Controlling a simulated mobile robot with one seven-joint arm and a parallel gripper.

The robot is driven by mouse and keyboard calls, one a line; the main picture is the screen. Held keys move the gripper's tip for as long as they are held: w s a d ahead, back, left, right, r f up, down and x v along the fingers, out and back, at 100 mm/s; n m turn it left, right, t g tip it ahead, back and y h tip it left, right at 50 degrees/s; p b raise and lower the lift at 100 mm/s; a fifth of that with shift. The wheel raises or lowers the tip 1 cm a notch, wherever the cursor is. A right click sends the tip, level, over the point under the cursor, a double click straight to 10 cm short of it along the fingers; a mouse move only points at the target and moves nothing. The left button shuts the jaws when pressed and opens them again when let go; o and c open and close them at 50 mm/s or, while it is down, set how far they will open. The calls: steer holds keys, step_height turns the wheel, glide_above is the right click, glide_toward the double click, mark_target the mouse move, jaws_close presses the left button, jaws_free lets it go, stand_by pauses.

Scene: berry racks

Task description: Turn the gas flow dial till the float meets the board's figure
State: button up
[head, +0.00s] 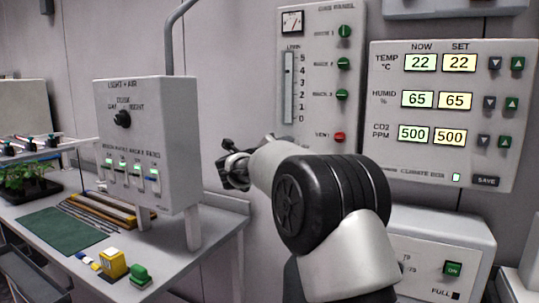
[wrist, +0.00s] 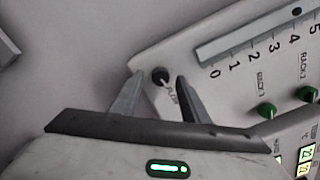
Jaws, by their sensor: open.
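The gas flow dial (wrist: 160,76) is a small black knob below the zero end of the flow scale, with a partly covered label. My gripper (wrist: 159,80) is open, its fingertips on either side of the knob; contact cannot be told. In the head view my gripper (head: 234,168) is in front of the gas panel's lower left, and the dial is not visible there. The flow tube (head: 288,88), marked 0 to 5, also shows in the wrist view (wrist: 245,42). A dark dot by its upper end may be the float; I cannot tell. I cannot identify the board's figure.
The gas panel (head: 322,28) carries green rack knobs and a red vent knob (head: 339,137). The climate box (head: 440,165) is to its right. A light and air box (head: 150,95) stands on the bench at left. My arm covers the panel's bottom.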

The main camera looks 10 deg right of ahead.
steer(key=p+v, duration=0.1)
steer(key=v, duration=1.5)
steer(key=shift+s+a, duration=0.15)
steer(key=shift+s, duration=0.1)
step_height(320, 180, up, 5)
steer(key=a+n+t+y, duration=0.1)
steer(key=n+t+y, duration=0.2)
steer(key=n+y, duration=0.3)
steer(key=s+a+n+g+y, duration=0.2)
steer(key=s+n+y, duration=0.5)
steer(key=n, duration=0.6)
steer(key=s+d+f+n+g+h, duration=0.1)
steer(key=s+d+f+n+g, duration=0.25)
steer(key=s+f, duration=0.5)
steer(key=s+d+f+n+g+h, duration=0.1)
steer(key=s+d+f+n+g, duration=0.3)
steer(key=s, duration=0.7)
steer(key=s+d+f+n+g+h, duration=0.1)
steer(key=s+d+f+n+g, duration=0.1)
steer(key=s+d+f+n, duration=0.6)
steer(key=s+a+r+m+p, duration=0.1)
steer(key=r+p, duration=1.2)
steer(key=s+a+r+m+p, duration=0.1)
steer(key=s+r+p, duration=0.1)
steer(key=r+p, duration=1.1)
steer(key=shift+a+r+g+p, duration=0.15)
steer(key=shift+a+g+p, duration=0.2)
steer(key=shift+g+p, duration=0.1)
